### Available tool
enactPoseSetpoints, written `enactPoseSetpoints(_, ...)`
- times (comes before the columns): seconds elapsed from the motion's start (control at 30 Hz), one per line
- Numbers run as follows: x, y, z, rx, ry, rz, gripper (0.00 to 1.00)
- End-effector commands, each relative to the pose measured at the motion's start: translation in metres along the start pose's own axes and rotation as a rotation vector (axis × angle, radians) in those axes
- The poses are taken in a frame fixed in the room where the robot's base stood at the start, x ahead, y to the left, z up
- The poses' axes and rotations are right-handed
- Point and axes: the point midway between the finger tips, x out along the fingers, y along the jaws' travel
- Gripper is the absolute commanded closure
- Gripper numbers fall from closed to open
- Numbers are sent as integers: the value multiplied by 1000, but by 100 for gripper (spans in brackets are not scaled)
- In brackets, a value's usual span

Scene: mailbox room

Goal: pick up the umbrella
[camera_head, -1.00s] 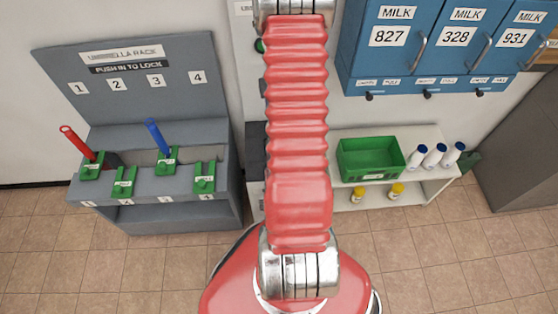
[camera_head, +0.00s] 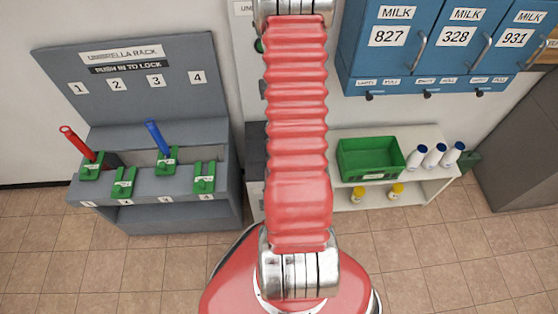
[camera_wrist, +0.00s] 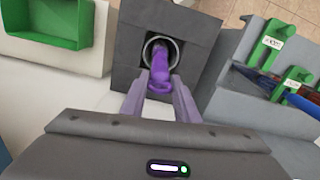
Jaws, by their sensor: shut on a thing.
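A purple umbrella (camera_wrist: 161,62) shows in the wrist view, its hooked handle toward me and its other end in a round metal-rimmed opening. The opening is in a dark grey box (camera_wrist: 195,30). My gripper (camera_wrist: 160,84) has its fingers on either side of the purple handle and is shut on it. How far the umbrella reaches inside the opening is hidden. In the head view my arm hides the gripper and the purple umbrella. A red umbrella (camera_head: 77,142) and a blue umbrella (camera_head: 157,138) stand in the grey umbrella rack (camera_head: 140,60) at slots 1 and 3.
The rack has green latches, including one at slot 4 (camera_head: 204,178). A white shelf (camera_head: 430,188) at right holds a green bin (camera_head: 370,158) and several bottles. Blue milk lockers (camera_head: 400,60) hang above. The tiled floor (camera_head: 130,270) in front is clear.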

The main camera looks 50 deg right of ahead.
Motion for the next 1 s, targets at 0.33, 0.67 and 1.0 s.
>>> enactPoseSetpoints(0.33,0,0,0,0,0,0,100)
enactPoseSetpoints(0.67,0,0,0,0,1,0,100)
enactPoseSetpoints(1.0,-8,0,-1,0,3,0,100)
